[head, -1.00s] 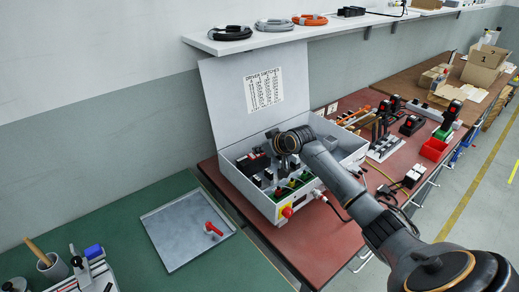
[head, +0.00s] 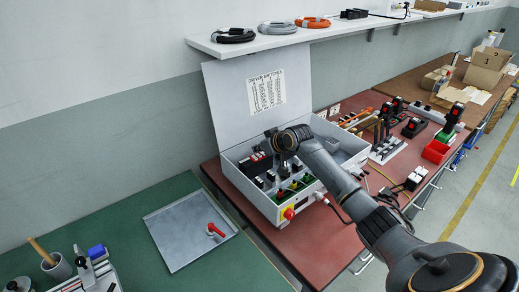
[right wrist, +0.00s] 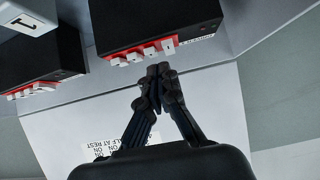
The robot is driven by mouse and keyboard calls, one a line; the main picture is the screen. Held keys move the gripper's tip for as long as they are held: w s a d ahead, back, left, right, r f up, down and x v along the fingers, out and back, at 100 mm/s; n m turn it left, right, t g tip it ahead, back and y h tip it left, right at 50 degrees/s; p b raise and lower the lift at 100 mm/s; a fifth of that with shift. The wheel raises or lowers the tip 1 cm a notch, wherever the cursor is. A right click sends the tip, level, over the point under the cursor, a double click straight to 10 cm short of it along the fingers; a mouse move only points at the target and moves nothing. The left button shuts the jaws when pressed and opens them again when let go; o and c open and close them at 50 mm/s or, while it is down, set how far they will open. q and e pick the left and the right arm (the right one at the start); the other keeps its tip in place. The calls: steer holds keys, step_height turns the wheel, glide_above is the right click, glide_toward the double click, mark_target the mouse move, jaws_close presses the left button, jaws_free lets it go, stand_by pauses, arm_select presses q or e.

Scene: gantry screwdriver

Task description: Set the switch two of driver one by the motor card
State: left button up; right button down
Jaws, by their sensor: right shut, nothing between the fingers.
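The open grey control box (head: 306,203) stands on the red bench top. A printed driver switches card (head: 265,91) is fixed inside its raised lid; part of its text shows upside down in the right wrist view (right wrist: 122,142). In that view a black driver (right wrist: 140,22) has a red switch block with several small white switches (right wrist: 145,52). A second black driver (right wrist: 45,62) with a similar block is at the left. My right gripper (right wrist: 160,72) is shut and empty, its fingertips close to the switches; contact is unclear. It also shows over the box in the head view (head: 285,166). My left gripper is out of view.
A grey panel with a red handle (head: 188,232) lies on the green bench at left. A shelf (head: 300,35) with cable coils runs above the lid. The green bench around the panel is mostly clear.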

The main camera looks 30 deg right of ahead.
mark_target(258, 154)
steer(key=shift+r, duration=0.1)
steer(key=r+p, duration=0.4)
steer(key=shift+w+a, duration=0.1)
steer(key=shift+w, duration=0.1)
steer(key=shift+r+p, duration=0.35)
steer(key=shift+p, duration=0.1)
steer(key=w+r+b+v, duration=0.1)
steer(key=v, duration=0.8)
steer(key=shift+r+b, duration=0.25)
steer(key=shift+b, duration=0.1)
steer(key=shift+s+f, duration=0.1)
